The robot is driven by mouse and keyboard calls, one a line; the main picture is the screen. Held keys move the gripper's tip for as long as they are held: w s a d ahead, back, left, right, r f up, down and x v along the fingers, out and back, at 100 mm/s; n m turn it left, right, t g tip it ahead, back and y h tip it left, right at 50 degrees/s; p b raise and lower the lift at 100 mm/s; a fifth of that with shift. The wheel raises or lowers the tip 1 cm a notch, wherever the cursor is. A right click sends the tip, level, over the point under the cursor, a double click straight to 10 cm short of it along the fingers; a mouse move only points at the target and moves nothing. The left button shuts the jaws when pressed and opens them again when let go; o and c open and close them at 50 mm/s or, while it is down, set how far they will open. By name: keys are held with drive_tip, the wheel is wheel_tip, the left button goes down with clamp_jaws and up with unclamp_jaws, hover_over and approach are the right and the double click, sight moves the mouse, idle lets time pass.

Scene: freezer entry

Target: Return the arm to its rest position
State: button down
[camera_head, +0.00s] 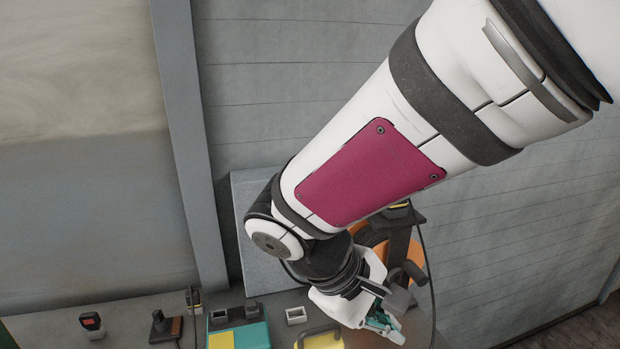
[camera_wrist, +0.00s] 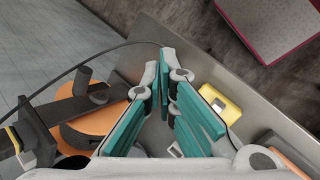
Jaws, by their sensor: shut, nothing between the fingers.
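My arm, white with dark bands and a magenta panel, reaches from the upper right down to the lower middle in the head view. My gripper (camera_head: 383,322) hangs at its end, over the back part of a grey worktop (camera_head: 263,298). In the wrist view the teal finger pads of my gripper (camera_wrist: 168,72) meet at the tips, with nothing held between them. The worktop edge (camera_wrist: 205,70) runs diagonally below the fingers in that view.
An orange reel (camera_head: 408,262) with a black frame and cable stands close behind my gripper. A yellow-handled item (camera_head: 322,338), a teal and yellow box (camera_head: 240,334) and a black device with a red face (camera_head: 91,322) line the worktop. A ribbed wall (camera_head: 290,90) stands behind.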

drive_tip(key=s+d+r+m+t+y, duration=0.3)
drive_tip(key=s+d+r+m+y, duration=0.3)
drive_tip(key=s+d+r+m, duration=0.2)
drive_tip(key=shift+d+r+m+t+y, duration=0.2)
drive_tip(key=shift+r+m+t+y, duration=0.1)
drive_tip(key=shift+r+m+t, duration=0.15)
drive_tip(key=shift+f, duration=0.1)
idle(0.8)
